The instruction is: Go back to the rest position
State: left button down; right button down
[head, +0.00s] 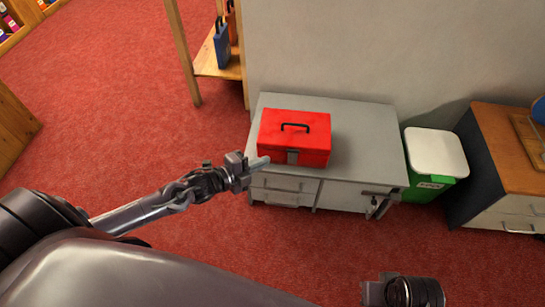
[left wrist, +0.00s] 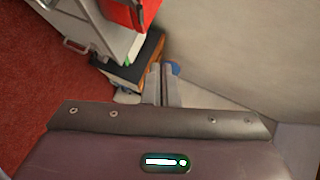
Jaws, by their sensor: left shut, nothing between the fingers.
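My left gripper (head: 262,162) is shut and empty. In the head view its fingertips show just left of the red box's lower left edge, in front of the grey cabinet; I cannot tell the exact gap. In the left wrist view its two fingers (left wrist: 163,85) lie together. The red box (head: 295,136) with a black handle is closed on the grey cabinet's top; part of it shows at the top of the left wrist view (left wrist: 126,12). A dark piece of my right arm (head: 403,292) shows at the bottom right of the head view, but its gripper does not.
The grey cabinet (head: 363,135) stands against the wall. Right of it are a green bin (head: 428,190) with a white lid and a wood-topped cabinet (head: 500,130). A wooden shelf (head: 222,68) with blue and brown items stands behind. Red carpet (head: 110,100) is open at left.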

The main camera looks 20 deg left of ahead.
pick_arm(q)
jog(key=shift+s+a+r, duration=0.1)
jog(key=shift+s+a, duration=0.15)
pick_arm(e)
jog(key=shift+d, duration=0.1)
dwell(0.3)
